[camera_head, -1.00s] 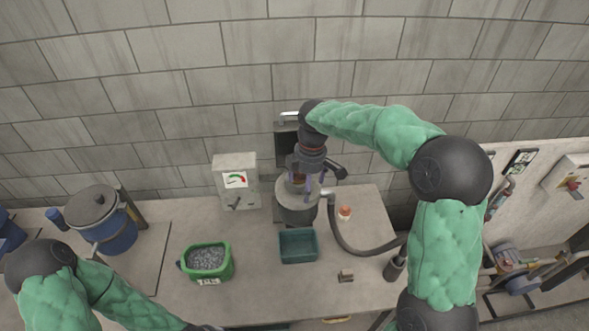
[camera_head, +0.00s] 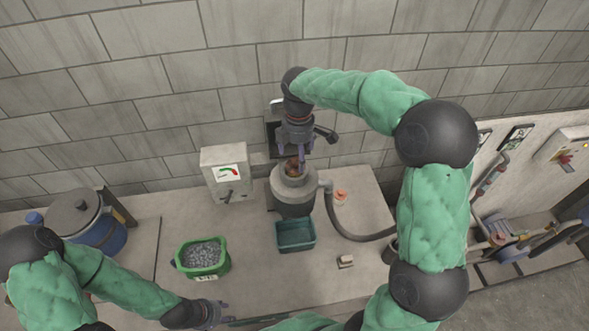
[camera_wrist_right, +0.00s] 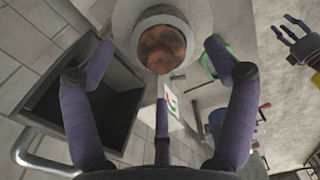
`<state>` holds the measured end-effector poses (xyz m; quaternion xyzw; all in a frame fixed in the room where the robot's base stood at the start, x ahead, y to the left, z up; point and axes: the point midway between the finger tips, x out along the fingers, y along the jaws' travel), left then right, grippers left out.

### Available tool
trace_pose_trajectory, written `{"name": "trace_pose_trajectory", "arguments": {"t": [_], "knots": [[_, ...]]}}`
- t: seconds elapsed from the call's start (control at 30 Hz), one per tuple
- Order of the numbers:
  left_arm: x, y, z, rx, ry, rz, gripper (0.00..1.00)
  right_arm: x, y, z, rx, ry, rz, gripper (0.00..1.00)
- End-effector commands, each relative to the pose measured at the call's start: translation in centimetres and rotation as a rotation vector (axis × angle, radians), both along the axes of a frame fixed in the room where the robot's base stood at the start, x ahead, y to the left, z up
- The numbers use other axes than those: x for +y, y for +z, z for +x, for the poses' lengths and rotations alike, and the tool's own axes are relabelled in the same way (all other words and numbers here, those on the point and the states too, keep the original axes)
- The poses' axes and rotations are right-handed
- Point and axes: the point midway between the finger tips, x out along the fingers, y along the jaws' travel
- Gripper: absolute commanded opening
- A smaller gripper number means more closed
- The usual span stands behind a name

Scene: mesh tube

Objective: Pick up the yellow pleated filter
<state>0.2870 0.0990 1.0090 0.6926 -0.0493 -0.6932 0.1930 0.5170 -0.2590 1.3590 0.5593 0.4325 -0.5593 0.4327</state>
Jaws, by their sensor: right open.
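I see no clearly yellow pleated filter. A grey round canister (camera_head: 295,190) stands at the back of the bench, with a mottled brown-orange round thing (camera_head: 292,168) in its open top. That round thing also shows in the right wrist view (camera_wrist_right: 161,48); I cannot tell if it is the filter. My right gripper (camera_head: 294,152) is above the canister, pointing down, its purple fingers spread and empty. In the right wrist view, its fingers (camera_wrist_right: 150,75) are apart and short of the round thing. My left gripper (camera_head: 218,313) is open and empty at the bench's front edge.
A teal tray (camera_head: 296,234) stands before the canister. A green tub (camera_head: 203,258) of grey granules and a blue pot (camera_head: 100,235) are to the left. A gauge box (camera_head: 226,173) is beside the canister. A dark hose (camera_head: 350,232) curves right.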

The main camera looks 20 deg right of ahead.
Motion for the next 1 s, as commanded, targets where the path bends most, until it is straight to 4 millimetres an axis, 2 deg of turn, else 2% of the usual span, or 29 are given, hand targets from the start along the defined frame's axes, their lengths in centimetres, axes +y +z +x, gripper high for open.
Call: {"name": "trace_pose_trajectory", "arguments": {"t": [0.17,0.3,0.6,0.67,0.8,0.83,1.0], "knots": [[0.0,1.1,0.0,0.001,0.0,0.0,0.4,0.9,-2.3,0.6,0.004,0.002,0.0,0.86],[0.0,1.3,0.0,0.0,0.0,0.0,0.4,0.7,-3.9,0.5,0.002,0.0,0.0,0.86],[0.0,1.3,0.0,0.001,0.0,0.0,0.4,0.8,-4.4,0.6,0.001,0.0,0.0,0.86],[0.0,1.3,0.0,0.001,0.0,0.0,0.4,0.8,-4.4,0.6,0.001,0.0,0.0,0.72],[0.0,1.3,0.0,0.001,0.0,0.0,0.4,0.8,-4.4,0.6,0.001,0.0,0.0,0.32],[0.0,1.3,0.0,0.001,0.0,0.0,0.4,0.8,-4.4,0.6,0.001,0.0,0.0,0.25],[0.0,1.3,0.0,0.001,0.0,0.0,0.4,0.8,-4.4,0.6,0.001,0.0,0.0,0.24]]}}
